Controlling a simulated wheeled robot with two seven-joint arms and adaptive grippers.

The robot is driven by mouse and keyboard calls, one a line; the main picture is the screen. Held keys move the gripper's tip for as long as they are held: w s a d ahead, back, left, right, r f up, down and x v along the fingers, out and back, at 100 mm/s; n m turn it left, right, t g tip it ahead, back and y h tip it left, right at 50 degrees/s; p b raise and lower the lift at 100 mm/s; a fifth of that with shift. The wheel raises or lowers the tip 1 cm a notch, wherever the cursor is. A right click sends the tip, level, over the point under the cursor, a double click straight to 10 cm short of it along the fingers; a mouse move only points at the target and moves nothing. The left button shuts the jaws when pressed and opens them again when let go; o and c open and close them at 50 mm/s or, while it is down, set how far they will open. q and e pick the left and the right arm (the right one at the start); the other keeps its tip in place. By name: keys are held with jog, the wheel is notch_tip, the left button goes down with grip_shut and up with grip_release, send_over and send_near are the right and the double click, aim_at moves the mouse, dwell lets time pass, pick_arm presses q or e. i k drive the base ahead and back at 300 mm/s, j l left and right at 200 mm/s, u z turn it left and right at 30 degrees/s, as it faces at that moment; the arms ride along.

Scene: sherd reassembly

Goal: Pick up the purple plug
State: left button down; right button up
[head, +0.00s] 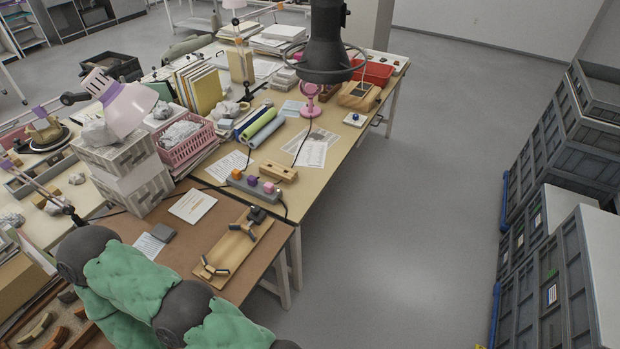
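The purple plug (252,181) is a small block on a grey power strip (242,187) on the workbench. It stands between an orange plug (236,173) and a pink plug (268,187). It looks seated in the strip, but the contact is too small to see clearly. My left arm, with green padding, crosses the lower left and leaves at the bottom edge. Neither gripper is in view, and nothing touches the purple plug.
A wooden block (276,172) lies just behind the strip. A wooden board (238,247) with dark fittings lies in front. A pink basket (187,145) and white boxes (128,174) stand left. A dark ringed fixture (325,48) hangs above the bench.

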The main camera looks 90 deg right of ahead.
aim_at(252, 180)
jog(key=z, duration=2.4)
jog(key=l+u, duration=0.15)
jog(key=u, duration=0.25)
jog(key=i+l+u, duration=0.1)
jog(key=u, duration=0.3)
jog(key=l+u, duration=0.2)
jog(key=u, duration=0.15)
jog(key=l+u, duration=0.2)
jog(key=u, duration=0.2)
